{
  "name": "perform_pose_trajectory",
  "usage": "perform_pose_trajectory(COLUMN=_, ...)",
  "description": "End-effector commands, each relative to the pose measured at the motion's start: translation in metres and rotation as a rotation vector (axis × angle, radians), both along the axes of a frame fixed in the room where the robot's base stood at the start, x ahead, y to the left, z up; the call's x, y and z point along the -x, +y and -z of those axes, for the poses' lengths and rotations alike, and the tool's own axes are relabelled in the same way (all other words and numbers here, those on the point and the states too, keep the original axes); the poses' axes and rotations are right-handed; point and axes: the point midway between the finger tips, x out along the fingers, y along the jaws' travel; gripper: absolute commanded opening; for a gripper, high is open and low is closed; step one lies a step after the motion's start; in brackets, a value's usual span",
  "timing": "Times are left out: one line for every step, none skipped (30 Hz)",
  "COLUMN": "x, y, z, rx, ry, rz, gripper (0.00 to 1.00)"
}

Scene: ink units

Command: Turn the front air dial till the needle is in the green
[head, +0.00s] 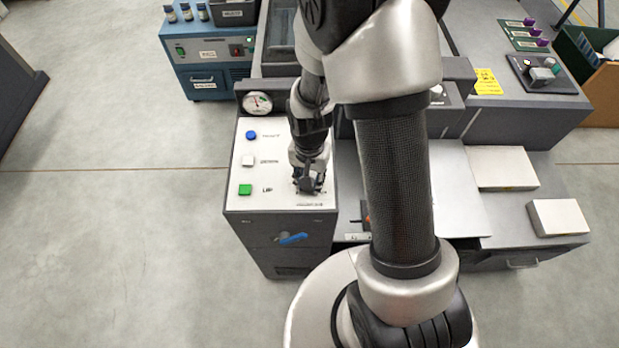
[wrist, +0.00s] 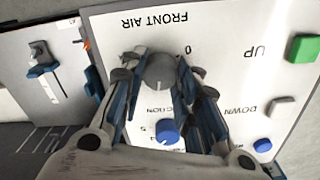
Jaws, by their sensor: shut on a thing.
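The front air dial (wrist: 159,72) is a grey round knob on the white panel, beside the upside-down label "FRONT AIR" in the wrist view. My gripper (wrist: 156,76) is shut on it, with a finger on either side. In the head view my gripper (head: 309,182) points down at the near right of the control panel (head: 278,196) and hides the dial. The round gauge (head: 257,103) stands at the panel's back edge. It has a white face with reddish marks; its needle and green zone are too small to read.
A blue knob (wrist: 167,131) sits close to the dial, between my fingers' bases. Green (head: 245,189), white (head: 248,160) and blue (head: 251,135) buttons line the panel's left side. Paper stacks (head: 502,168) lie at right.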

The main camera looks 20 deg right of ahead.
Motion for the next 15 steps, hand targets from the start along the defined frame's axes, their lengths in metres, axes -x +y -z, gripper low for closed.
perform_pose_trajectory(x=-0.0001, y=0.0, z=0.0, rx=0.0, ry=0.0, rz=0.0, gripper=0.31)
perform_pose_trajectory(x=-0.0001, y=0.0, z=0.0, rx=0.0, ry=0.0, rz=0.0, gripper=0.33)
perform_pose_trajectory(x=-0.0001, y=0.0, z=0.0, rx=0.0, ry=0.0, rz=-0.001, gripper=0.36)
perform_pose_trajectory(x=-0.0001, y=0.0, z=0.0, rx=0.0, ry=0.0, rz=-0.001, gripper=0.38)
perform_pose_trajectory(x=-0.0001, y=0.0, z=0.0, rx=0.0, ry=0.0, rz=-0.001, gripper=0.4)
perform_pose_trajectory(x=-0.0001, y=0.0, z=0.0, rx=0.0, ry=0.0, rz=-0.001, gripper=0.42)
perform_pose_trajectory(x=-0.0001, y=-0.0001, z=0.0, rx=0.0, ry=0.0, rz=-0.001, gripper=0.44)
perform_pose_trajectory(x=-0.0001, y=-0.0001, z=0.0, rx=0.0, ry=0.0, rz=-0.001, gripper=0.46)
perform_pose_trajectory(x=-0.0001, y=-0.0001, z=0.0, rx=0.0, ry=0.0, rz=-0.001, gripper=0.49)
perform_pose_trajectory(x=0.0, y=0.0, z=0.0, rx=0.0, ry=0.0, rz=-0.001, gripper=0.5)
perform_pose_trajectory(x=0.0, y=0.0, z=0.0, rx=0.0, ry=0.0, rz=-0.001, gripper=0.5)
perform_pose_trajectory(x=0.0, y=0.0, z=0.0, rx=0.0, ry=0.0, rz=-0.001, gripper=0.5)
perform_pose_trajectory(x=0.0, y=0.0, z=0.0, rx=0.0, ry=0.0, rz=-0.001, gripper=0.5)
perform_pose_trajectory(x=0.0, y=0.0, z=0.0, rx=0.0, ry=0.0, rz=-0.001, gripper=0.5)
perform_pose_trajectory(x=0.0, y=0.0, z=0.0, rx=0.0, ry=0.0, rz=-0.001, gripper=0.5)
